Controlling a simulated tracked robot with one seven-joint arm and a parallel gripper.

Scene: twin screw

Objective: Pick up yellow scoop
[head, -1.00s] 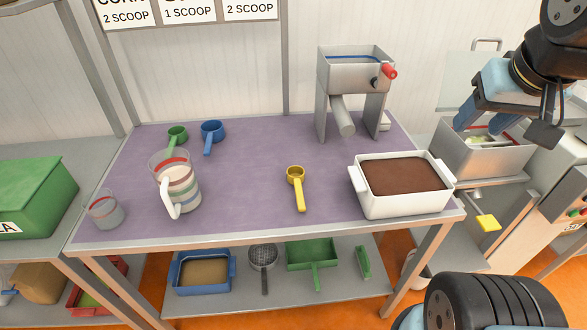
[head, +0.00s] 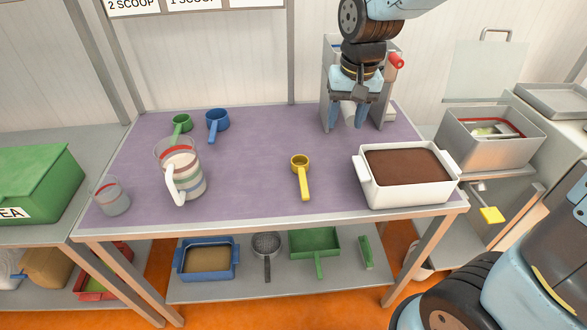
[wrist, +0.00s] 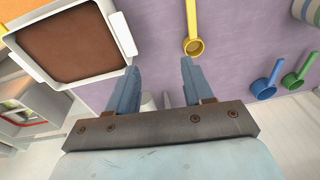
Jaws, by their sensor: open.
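The yellow scoop (head: 301,176) lies on the purple mat (head: 250,180) in the middle of the table, its cup to the back and its handle toward the front edge. In the wrist view the yellow scoop (wrist: 193,32) shows beyond my right-hand finger, apart from it. My gripper (head: 346,116) is open and empty, pointing down above the back of the table, in front of the grey machine. It is behind and to the right of the scoop. Both blue fingers show in the wrist view (wrist: 162,75), with a clear gap between them.
A white tub of brown material (head: 408,177) stands right of the scoop. A striped jug (head: 185,172), a clear cup (head: 112,197), a green scoop (head: 181,124) and a blue scoop (head: 217,122) are at the left. The grey machine (head: 328,70) stands behind my gripper. The mat around the yellow scoop is clear.

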